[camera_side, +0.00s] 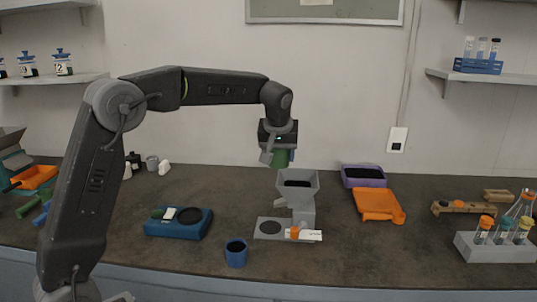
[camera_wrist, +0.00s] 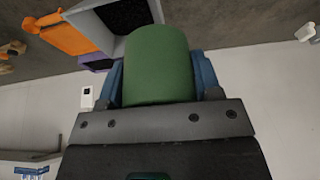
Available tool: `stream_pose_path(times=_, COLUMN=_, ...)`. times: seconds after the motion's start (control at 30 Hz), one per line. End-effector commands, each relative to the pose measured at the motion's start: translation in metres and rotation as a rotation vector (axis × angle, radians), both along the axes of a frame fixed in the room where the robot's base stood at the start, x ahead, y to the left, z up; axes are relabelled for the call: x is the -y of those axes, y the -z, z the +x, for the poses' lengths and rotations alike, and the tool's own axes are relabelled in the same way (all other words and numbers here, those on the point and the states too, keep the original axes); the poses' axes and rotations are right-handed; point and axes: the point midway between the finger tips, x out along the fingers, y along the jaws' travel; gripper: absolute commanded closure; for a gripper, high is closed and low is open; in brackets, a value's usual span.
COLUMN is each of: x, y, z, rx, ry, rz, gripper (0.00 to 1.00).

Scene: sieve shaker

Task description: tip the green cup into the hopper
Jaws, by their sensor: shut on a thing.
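The green cup (camera_side: 280,158) is held in my gripper (camera_side: 281,153) above the bench. In the wrist view the green cup (camera_wrist: 158,65) sits between the two blue finger pads of my gripper (camera_wrist: 160,85). Its inside is hidden in both views. The grey hopper (camera_side: 298,184) stands on the bench just below and a little right of the cup in the side view, with dark material in its top. In the wrist view the hopper's edge (camera_wrist: 82,17) shows beyond the cup at the upper left.
A purple bin (camera_side: 363,180) and an orange tray (camera_side: 379,206) are right of the hopper. A blue cup (camera_side: 236,254) and a blue tray (camera_side: 178,229) stand to the left. A rack of tubes (camera_side: 495,246) is at the right. Bare bench lies between.

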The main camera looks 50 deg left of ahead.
Motion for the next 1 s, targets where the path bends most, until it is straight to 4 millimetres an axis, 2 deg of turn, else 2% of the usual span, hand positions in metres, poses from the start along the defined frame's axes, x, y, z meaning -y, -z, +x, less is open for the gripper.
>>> stream_pose_path(times=0.6, x=0.024, y=0.0, z=0.055, rx=0.001, ry=0.076, rz=0.001, gripper=0.68)
stream_pose_path(times=1.0, x=0.037, y=0.0, z=0.084, rx=0.0, ry=0.116, rz=0.0, gripper=0.68)
